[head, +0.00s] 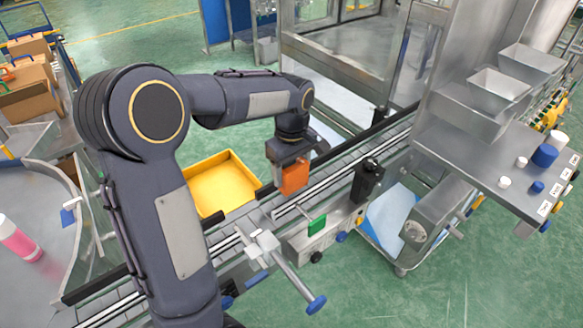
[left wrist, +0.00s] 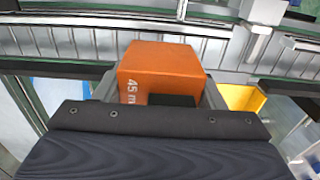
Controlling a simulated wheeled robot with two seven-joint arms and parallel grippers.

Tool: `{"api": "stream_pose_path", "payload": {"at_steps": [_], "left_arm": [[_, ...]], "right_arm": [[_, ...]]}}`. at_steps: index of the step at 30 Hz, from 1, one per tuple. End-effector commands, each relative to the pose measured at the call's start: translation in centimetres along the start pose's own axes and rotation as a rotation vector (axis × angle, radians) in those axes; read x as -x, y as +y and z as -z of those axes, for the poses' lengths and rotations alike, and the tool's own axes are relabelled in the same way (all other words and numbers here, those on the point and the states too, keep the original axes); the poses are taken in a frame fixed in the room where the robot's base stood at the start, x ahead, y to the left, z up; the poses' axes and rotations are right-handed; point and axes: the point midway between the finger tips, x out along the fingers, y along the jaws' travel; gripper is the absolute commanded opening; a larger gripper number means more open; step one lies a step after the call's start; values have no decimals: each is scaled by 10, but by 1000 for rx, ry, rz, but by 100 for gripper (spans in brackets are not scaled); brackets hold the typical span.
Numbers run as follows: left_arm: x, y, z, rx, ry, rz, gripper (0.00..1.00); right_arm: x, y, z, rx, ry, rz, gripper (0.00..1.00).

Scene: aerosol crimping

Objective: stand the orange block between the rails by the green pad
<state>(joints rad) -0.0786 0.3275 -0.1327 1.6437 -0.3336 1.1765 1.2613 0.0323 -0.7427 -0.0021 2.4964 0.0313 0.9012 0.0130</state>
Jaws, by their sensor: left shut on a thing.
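The orange block (head: 295,177) is held at the end of my left arm, over the conveyor, in the head view. My left gripper (head: 291,160) is shut on it. In the left wrist view the orange block (left wrist: 160,72) shows the marking "45 m" on its side, with the slatted conveyor and rails (left wrist: 90,42) beyond it. The green pad (head: 316,225) is on a rod at the near side of the conveyor, to the lower right of the block. Whether the block touches the conveyor cannot be told. My right gripper is not in view.
A yellow bin (head: 222,184) is beside the far side of the conveyor. A black sensor post (head: 367,180) stands right of the green pad. A clamp with a blue knob (head: 316,304) juts out near the front. A steel machine table with knobs (head: 500,165) is at right.

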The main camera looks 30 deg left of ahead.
Motion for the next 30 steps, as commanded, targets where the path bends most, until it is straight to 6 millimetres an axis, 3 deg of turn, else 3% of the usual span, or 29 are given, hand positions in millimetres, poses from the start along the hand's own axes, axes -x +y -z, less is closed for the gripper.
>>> {"api": "stream_pose_path", "payload": {"at_steps": [21, 30], "left_arm": [[-61, 0, 0, 0, 0, 0, 34], [-69, 0, 0, 0, 0, 0, 34]], "right_arm": [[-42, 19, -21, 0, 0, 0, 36], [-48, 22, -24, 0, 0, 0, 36]]}}
